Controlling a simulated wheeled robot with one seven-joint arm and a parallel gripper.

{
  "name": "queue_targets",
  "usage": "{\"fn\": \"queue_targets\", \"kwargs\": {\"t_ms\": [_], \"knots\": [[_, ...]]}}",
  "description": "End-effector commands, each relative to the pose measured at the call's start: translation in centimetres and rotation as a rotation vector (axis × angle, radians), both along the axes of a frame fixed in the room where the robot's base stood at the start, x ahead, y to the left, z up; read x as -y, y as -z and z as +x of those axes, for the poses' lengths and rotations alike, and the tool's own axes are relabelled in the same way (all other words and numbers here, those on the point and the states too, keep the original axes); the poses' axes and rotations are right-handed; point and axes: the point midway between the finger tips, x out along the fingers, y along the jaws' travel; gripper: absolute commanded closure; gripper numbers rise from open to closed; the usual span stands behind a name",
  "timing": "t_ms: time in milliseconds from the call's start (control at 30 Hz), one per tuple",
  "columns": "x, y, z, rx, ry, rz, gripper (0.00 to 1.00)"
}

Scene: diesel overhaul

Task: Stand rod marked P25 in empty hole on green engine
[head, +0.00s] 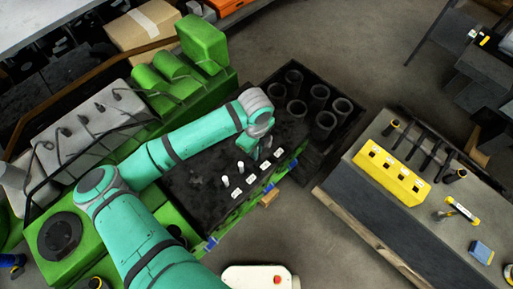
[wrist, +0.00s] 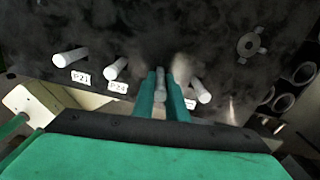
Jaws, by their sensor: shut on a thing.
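The green engine (head: 190,50) has a dark top deck (head: 185,190) with a row of white labels along its near edge. Pale rods stand on this deck; two show in the head view (head: 226,181). In the wrist view rods stand by the labels P21 (wrist: 70,57) and P24 (wrist: 116,68), and another rod (wrist: 201,91) stands right of my fingers. My gripper (wrist: 160,95) is shut on a pale rod (wrist: 160,78) between those two, over the deck's label row. The held rod's marking is not readable. I cannot tell whether its lower end is in a hole.
A black crate of dark cylinders (head: 310,100) stands beyond the engine. At right, a bench holds a yellow block (head: 390,172), several dark tools and a blue box (head: 481,252). Open floor (head: 350,60) lies between the crate and the far shelves.

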Motion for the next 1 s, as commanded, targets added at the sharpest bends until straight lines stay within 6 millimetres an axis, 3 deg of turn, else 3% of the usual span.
{"fn": "queue_targets", "kwargs": {"t_ms": [633,667,733,1000], "knots": [[0.0,1.9,0.0,0.0,0.0,0.0,1.0],[0.0,1.9,0.0,0.001,0.001,-0.001,0.83],[0.0,1.9,0.0,0.001,0.001,-0.001,0.67],[0.0,1.9,0.0,0.0,0.0,0.0,0.66]]}}
